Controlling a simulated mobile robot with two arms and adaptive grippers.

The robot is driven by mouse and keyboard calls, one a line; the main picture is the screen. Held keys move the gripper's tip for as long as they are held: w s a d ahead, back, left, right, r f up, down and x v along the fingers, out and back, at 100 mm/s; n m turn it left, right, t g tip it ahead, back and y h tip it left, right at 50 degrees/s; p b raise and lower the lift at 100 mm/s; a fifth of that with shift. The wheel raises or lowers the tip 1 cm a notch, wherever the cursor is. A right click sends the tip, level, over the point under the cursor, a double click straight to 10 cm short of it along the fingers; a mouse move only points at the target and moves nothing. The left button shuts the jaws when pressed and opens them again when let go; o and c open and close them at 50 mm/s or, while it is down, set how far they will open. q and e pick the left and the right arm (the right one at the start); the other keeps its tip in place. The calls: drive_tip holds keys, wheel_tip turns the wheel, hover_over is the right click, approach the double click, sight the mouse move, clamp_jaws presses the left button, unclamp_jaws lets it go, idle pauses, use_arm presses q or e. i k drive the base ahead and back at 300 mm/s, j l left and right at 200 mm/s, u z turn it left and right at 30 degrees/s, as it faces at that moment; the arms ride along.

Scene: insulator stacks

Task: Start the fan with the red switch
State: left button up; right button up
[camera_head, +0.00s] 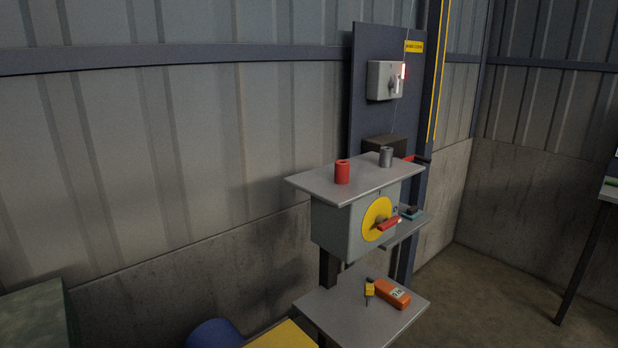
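A red switch handle (388,224) sits on a yellow round plate (373,222) on the front of a grey box (340,226). The handle points to the right and slightly up. The box is fixed under a grey shelf on a dark post. No fan can be made out in this view. Neither of my grippers is in view.
A red cylinder (342,172) and a grey cylinder (386,157) stand on the upper shelf (318,184). A smaller box (380,82) with a lit red part hangs on the panel behind. The lower shelf (345,322) holds an orange device (392,294) and a yellow tool (369,289).

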sight(384, 223)
drive_tip(key=i+l+u, duration=0.1)
drive_tip(key=l, duration=0.5)
drive_tip(key=i+l+u, duration=0.15)
drive_tip(key=l, duration=0.5)
drive_tip(key=l+u, duration=0.1)
drive_tip(key=l, duration=0.55)
drive_tip(key=i, duration=0.05)
